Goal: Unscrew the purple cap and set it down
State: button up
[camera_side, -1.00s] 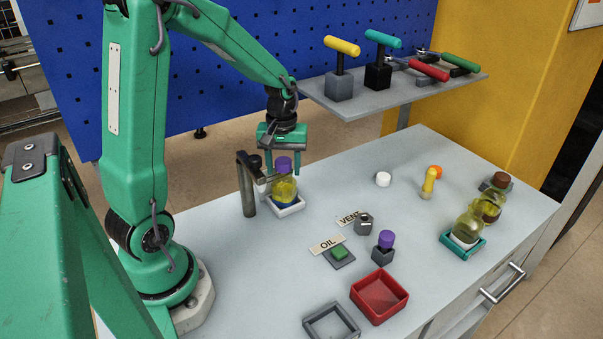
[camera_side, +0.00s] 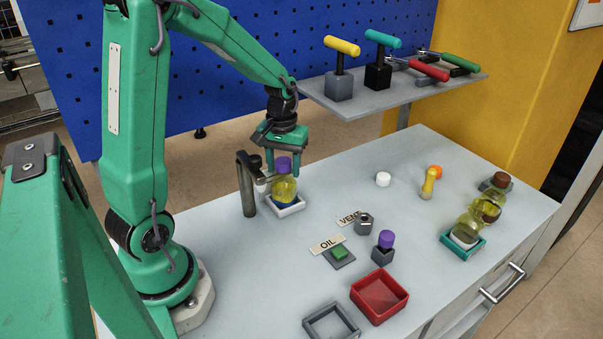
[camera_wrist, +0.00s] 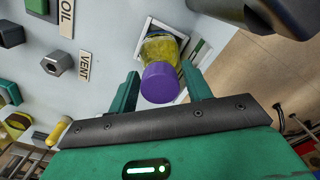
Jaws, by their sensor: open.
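The purple cap (camera_side: 283,164) sits on top of a yellow-filled bottle (camera_side: 285,188), which stands upright in a white square holder (camera_side: 287,206) beside a dark post clamp (camera_side: 247,184). My gripper (camera_side: 284,160) points down over the bottle. In the wrist view the purple cap (camera_wrist: 160,83) lies between the two green fingers of my gripper (camera_wrist: 162,92), with a gap visible at the sides, so the jaws are open around it. Whether a finger touches the cap cannot be told.
A purple-topped grey block (camera_side: 385,245), a red tray (camera_side: 379,296) and a grey tray (camera_side: 331,322) stand toward the front. A shelf (camera_side: 400,96) with handled tools overhangs behind.

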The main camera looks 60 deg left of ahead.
jog(key=shift+m, duration=0.8)
jog(key=c, duration=0.6)
jog(key=shift+n, duration=0.9)
